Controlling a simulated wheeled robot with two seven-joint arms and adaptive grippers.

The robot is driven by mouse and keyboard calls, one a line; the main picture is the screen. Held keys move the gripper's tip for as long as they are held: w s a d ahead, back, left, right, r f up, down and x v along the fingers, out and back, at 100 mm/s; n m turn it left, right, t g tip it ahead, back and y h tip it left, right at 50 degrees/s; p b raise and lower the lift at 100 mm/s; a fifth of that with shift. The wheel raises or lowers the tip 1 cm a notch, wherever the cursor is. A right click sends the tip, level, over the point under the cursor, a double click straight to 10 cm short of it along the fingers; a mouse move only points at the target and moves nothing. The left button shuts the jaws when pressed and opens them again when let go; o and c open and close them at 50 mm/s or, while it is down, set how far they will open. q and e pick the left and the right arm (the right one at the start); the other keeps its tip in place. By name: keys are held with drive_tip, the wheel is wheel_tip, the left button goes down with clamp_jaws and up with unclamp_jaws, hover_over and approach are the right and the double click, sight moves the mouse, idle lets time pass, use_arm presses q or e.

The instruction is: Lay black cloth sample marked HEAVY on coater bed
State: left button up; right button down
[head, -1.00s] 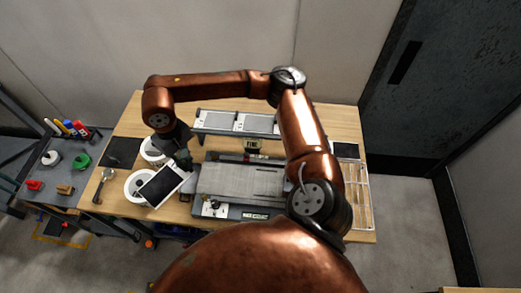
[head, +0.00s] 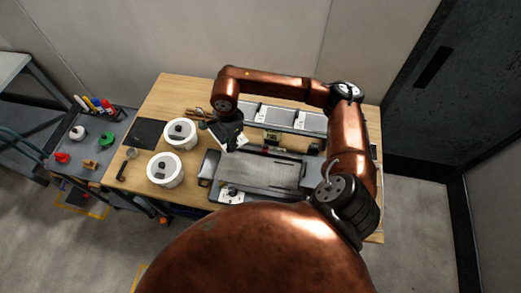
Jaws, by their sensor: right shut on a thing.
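My right gripper (head: 229,139) is above the back left corner of the coater and shut on the cloth sample. Little of the sample shows: a pale edge (head: 236,143) beside the fingers. The gripper hides most of it, and no marking can be read. The coater bed (head: 262,173), a flat grey plate, lies bare in the middle of the table, to the right of and in front of the gripper. My left gripper is not in view.
A dark mat (head: 146,133) lies at the table's left. A rack with grey panels (head: 315,121) stands behind the coater. A grey side cart (head: 85,140) holds markers and small coloured items.

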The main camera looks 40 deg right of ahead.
use_arm(q)
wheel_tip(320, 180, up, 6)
drive_tip(key=p, duration=0.5)
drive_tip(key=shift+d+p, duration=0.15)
drive_tip(key=shift+p, duration=0.25)
use_arm(e)
drive_tip(key=s+d+f+m, duration=0.3)
drive_tip(key=d+m, duration=0.1)
drive_tip(key=m, duration=1)
drive_tip(key=s+d+f+m, duration=0.3)
drive_tip(key=d+f+m, duration=0.1)
drive_tip(key=m, duration=0.9)
drive_tip(key=shift+s+d+m, duration=0.15)
drive_tip(key=shift+d+m, duration=0.05)
drive_tip(key=shift+m, duration=0.2)
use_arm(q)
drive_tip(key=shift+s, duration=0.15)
use_arm(e)
drive_tip(key=shift+h, duration=0.3)
use_arm(q)
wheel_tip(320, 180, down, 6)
drive_tip(key=b, duration=0.6)
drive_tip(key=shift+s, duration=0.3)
use_arm(e)
drive_tip(key=shift+d+f, duration=0.1)
drive_tip(key=shift+f, duration=4.05)
